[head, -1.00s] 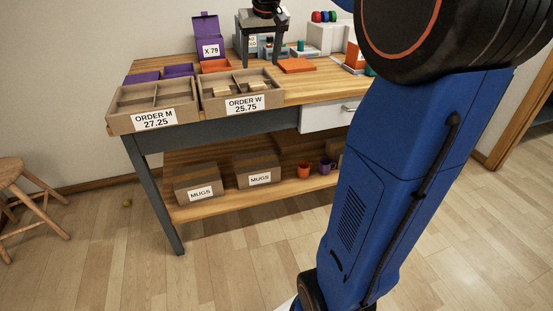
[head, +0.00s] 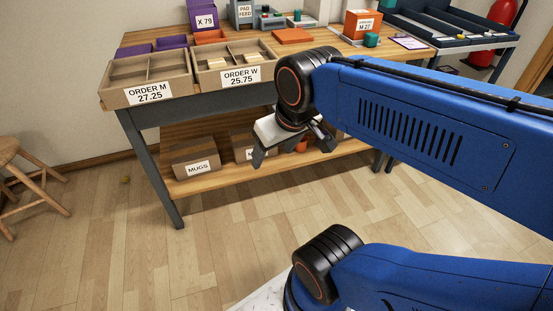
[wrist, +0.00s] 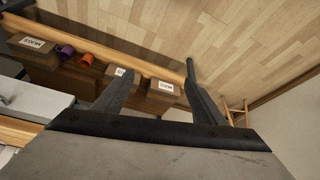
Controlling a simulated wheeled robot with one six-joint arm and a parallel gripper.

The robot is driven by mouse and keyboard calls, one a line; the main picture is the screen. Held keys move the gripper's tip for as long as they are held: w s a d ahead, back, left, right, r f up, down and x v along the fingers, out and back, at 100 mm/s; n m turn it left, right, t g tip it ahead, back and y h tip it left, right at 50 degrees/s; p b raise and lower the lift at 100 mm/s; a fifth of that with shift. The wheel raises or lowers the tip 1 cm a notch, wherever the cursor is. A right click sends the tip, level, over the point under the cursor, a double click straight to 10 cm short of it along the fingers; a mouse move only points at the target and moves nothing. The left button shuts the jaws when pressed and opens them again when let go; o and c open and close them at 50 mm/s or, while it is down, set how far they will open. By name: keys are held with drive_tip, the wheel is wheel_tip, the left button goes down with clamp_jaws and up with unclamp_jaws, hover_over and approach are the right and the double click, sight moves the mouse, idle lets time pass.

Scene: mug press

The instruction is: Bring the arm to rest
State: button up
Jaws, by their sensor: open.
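My gripper (head: 291,147) is in front of the workbench (head: 218,103), level with the space under its top. Its fingers point down and are spread apart. In the wrist view my gripper (wrist: 157,85) shows two dark fingers wide apart with nothing between them. Part of the gripper is hidden behind my blue arm's wrist joint in the head view. My arm is folded, with its blue forearm across the right side of the head view.
The Order M tray (head: 148,98) and Order W tray (head: 243,76) stand on the benchtop. Mugs boxes (head: 196,158) sit on the lower shelf, and orange (wrist: 86,60) and purple (wrist: 64,52) mugs are beside boxes there. A stool (head: 35,190) stands left.

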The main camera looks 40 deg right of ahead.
drive_tip(key=shift+s+a+f, duration=0.15)
drive_tip(key=shift+s+f, duration=0.55)
drive_tip(key=shift+f, duration=0.05)
drive_tip(key=shift+c, duration=0.4)
idle(1.3)
